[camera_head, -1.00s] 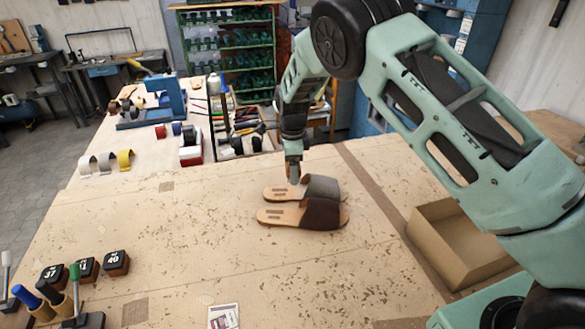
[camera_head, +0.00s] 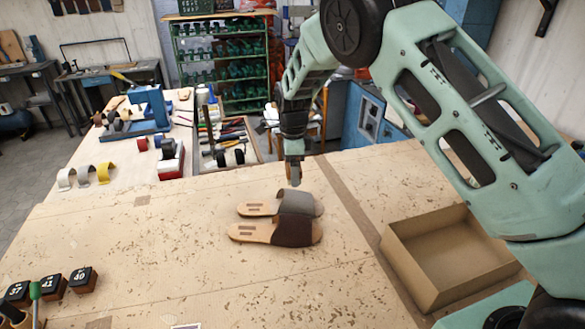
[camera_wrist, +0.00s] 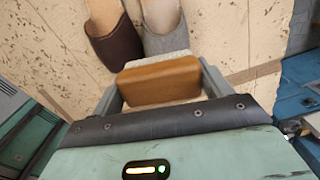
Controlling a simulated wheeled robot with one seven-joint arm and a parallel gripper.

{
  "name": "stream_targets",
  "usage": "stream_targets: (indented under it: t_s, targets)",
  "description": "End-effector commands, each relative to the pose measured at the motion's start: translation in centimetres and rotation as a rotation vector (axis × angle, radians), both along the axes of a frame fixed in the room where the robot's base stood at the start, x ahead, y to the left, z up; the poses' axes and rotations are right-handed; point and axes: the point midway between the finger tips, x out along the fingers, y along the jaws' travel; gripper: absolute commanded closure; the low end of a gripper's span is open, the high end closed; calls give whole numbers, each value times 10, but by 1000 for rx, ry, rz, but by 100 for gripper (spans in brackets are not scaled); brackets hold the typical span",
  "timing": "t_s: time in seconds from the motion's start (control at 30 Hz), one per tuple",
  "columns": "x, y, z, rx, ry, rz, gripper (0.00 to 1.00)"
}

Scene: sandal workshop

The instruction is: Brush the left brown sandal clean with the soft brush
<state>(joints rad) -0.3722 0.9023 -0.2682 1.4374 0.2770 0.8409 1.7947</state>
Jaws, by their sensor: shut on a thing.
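The dark brown sandal (camera_head: 294,233) lies flat on the bench, nearest to the head camera. A grey sandal (camera_head: 301,203) lies beside it on the far side. In the wrist view the brown sandal (camera_wrist: 112,42) is on the left and the grey one (camera_wrist: 163,38) on the right. My gripper (camera_head: 293,178) is above the bench near the grey sandal's toe end. It is shut on the soft brush (camera_wrist: 160,82), a brown wooden block with pale bristles. The bristles show by the grey sandal's toe; I cannot tell whether they touch it.
An open cardboard box (camera_head: 450,255) stands on the right of the bench. Several dark numbered blocks (camera_head: 52,287) are at the front left. A tool tray (camera_head: 226,145) and a blue press (camera_head: 150,115) stand farther back.

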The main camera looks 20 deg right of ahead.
Motion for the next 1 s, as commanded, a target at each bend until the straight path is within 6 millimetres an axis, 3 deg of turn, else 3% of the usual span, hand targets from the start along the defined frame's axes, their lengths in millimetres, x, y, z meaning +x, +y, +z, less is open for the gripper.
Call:
stream_targets:
  t_s: [0.5,1.0]
  targets:
    - [0,0,-47,0,-1,-1,45]
    - [0,0,-52,0,-1,-1,45]
